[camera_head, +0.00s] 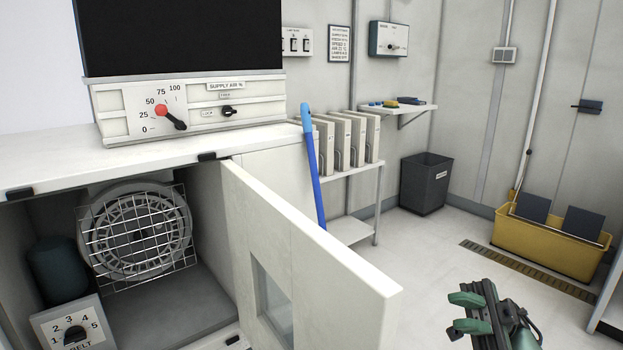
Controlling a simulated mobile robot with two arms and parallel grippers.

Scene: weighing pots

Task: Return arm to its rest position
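My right gripper (457,314) shows at the bottom right, with its two green fingers apart and nothing between them. It is in front of the floor, to the right of the open cabinet door (300,240), and appears apart from it. My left gripper is not in view. Most of my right arm is outside the picture.
The white cabinet (60,165) stands open at left, with a caged fan (138,232) and a belt dial box (72,328) inside. A blue pole (313,170) leans behind the door. A shelf of binders (358,140), a dark bin (425,184) and a yellow mop bucket (545,243) stand farther back. Clear floor lies between.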

